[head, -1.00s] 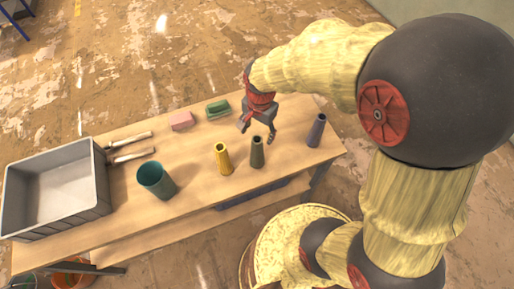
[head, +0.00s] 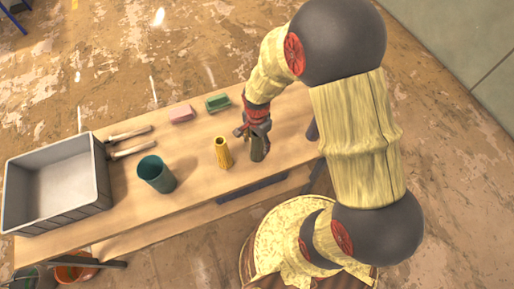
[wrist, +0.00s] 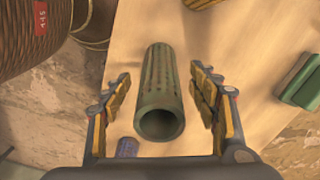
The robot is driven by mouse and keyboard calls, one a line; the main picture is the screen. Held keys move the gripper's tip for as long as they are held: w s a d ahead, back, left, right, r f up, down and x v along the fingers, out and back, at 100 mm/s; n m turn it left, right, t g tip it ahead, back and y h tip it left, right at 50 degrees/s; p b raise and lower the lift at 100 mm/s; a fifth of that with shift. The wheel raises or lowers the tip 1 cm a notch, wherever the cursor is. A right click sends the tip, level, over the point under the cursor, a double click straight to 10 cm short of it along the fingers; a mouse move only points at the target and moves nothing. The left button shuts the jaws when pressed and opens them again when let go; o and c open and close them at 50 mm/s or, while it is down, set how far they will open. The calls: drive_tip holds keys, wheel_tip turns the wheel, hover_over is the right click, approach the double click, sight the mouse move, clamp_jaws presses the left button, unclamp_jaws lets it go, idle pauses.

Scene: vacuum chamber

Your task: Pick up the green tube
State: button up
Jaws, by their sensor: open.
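The green tube (head: 257,152) stands upright on the wooden table, right of the yellow tube (head: 222,152). In the wrist view the green tube (wrist: 161,95) lies between the two fingers, with its open end toward the camera. My gripper (head: 257,133) is open above the tube in the head view and partly hides its top. In the wrist view my gripper (wrist: 163,108) has a gap between the tube and each finger.
A blue-grey tube (head: 312,130) stands at the table's right end, partly hidden by my arm. A teal cup (head: 155,174), grey bin (head: 103,178), pink block (head: 181,115) and green block (head: 217,103) are on the table (head: 200,190). Two handled tools lie beside the bin.

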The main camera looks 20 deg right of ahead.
drive_tip(key=c, duration=0.3)
drive_tip(key=c, duration=1)
